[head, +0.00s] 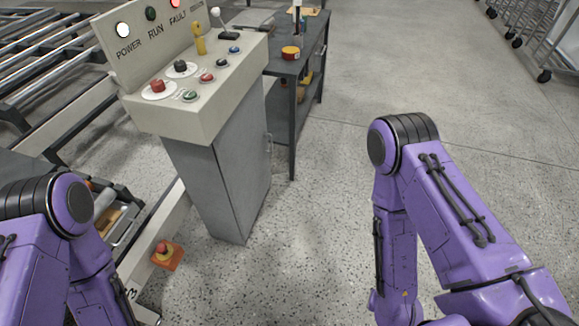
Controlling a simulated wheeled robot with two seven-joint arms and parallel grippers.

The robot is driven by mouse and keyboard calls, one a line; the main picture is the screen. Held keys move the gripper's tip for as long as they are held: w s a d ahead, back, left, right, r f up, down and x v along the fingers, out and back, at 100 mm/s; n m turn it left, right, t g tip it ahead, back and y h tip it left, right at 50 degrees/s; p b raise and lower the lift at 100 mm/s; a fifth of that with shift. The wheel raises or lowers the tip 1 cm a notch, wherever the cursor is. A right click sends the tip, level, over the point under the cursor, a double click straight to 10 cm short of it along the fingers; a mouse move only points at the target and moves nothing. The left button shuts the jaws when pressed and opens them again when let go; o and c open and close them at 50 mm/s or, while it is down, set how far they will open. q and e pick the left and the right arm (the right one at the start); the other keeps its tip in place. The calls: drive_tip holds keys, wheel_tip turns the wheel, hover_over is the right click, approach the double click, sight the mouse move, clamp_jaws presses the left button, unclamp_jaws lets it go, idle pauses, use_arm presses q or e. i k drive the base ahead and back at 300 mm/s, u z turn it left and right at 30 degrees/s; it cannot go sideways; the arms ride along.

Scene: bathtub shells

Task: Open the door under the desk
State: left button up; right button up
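A beige control desk (200,115) stands left of centre on a grey cabinet (212,189). The cabinet's right-hand face (246,165) is a grey panel with a small upright handle (269,143) near its far edge. This panel looks like the door and appears closed, though it is seen at a steep angle. My purple left arm is at the lower left and my purple right arm is at the right, both bent downward. Both grippers are out of view below the picture. Neither visible arm part touches the cabinet.
A dark metal table (295,68) with a yellow-and-red round item (290,53) stands behind the desk. A roller conveyor (50,50) runs along the left. The floor (310,220) right of the cabinet is clear.

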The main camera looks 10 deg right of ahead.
sight(241, 147)
drive_tip(key=z, duration=0.65)
drive_tip(key=k, duration=0.65)
drive_tip(key=z, duration=0.9)
drive_tip(key=i, duration=0.75)
drive_tip(key=u, duration=0.45)
drive_tip(key=i, duration=0.85)
drive_tip(key=u, duration=0.75)
